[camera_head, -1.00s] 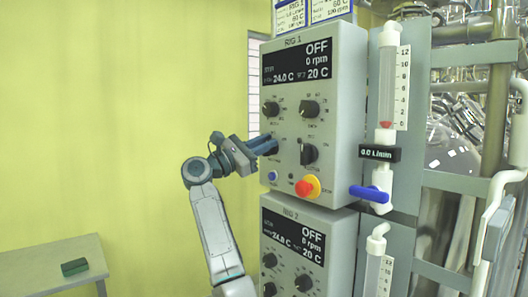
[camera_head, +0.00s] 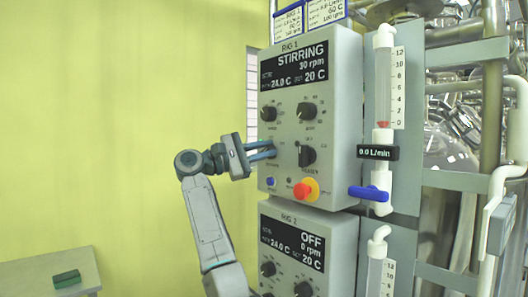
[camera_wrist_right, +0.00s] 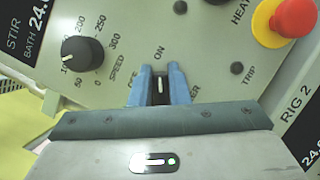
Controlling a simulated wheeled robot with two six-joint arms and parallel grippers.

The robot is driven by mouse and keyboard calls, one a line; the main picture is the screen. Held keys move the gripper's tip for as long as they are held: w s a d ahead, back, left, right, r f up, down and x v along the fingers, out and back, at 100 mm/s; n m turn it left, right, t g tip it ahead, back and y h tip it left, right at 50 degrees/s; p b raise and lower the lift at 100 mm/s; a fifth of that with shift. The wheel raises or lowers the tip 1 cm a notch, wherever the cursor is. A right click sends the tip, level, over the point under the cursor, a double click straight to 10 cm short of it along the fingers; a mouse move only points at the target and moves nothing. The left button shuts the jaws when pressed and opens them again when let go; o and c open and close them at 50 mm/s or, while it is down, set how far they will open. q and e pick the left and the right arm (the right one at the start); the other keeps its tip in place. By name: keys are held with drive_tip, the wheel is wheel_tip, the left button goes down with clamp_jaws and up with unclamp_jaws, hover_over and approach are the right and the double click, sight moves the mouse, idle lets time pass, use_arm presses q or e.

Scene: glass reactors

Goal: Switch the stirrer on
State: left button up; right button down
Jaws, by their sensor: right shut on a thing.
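The RIG 1 control box (camera_head: 332,140) stands upright at the centre of the head view. Its display (camera_head: 294,68) reads STIRRING, 30 rpm, 24.0 C and 20 C. My right gripper (camera_head: 274,149) reaches the left part of its front panel. In the wrist view my right gripper (camera_wrist_right: 162,75) has its blue fingers closed around the stirrer switch (camera_wrist_right: 160,88), between the marks ON and OFF. The fingers hide most of the switch. The speed knob (camera_wrist_right: 83,54) is left of the fingers. My left gripper is not in view.
A red and yellow stop button (camera_head: 306,189) is low on the panel. A flow meter (camera_head: 384,90) with a blue valve handle (camera_head: 369,193) stands to the right. The RIG 2 box (camera_head: 300,258) below reads OFF. A grey table (camera_head: 40,271) is at lower left.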

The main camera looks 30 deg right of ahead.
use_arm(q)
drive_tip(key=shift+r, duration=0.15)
use_arm(e)
drive_tip(key=shift+f+m, duration=0.25)
drive_tip(key=shift+m, duration=0.05)
drive_tip(key=c, duration=1.4)
unclamp_jaws()
drive_tip(key=shift+w, duration=0.1)
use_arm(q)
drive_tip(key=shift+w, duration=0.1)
use_arm(e)
drive_tip(key=shift+w, duration=0.15)
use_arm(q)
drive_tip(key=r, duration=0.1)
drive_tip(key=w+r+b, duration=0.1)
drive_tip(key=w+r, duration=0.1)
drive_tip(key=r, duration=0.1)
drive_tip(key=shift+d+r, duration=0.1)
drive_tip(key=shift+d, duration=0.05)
use_arm(e)
drive_tip(key=v, duration=1)
drive_tip(key=shift+w+a, duration=0.15)
drive_tip(key=shift+a, duration=0.25)
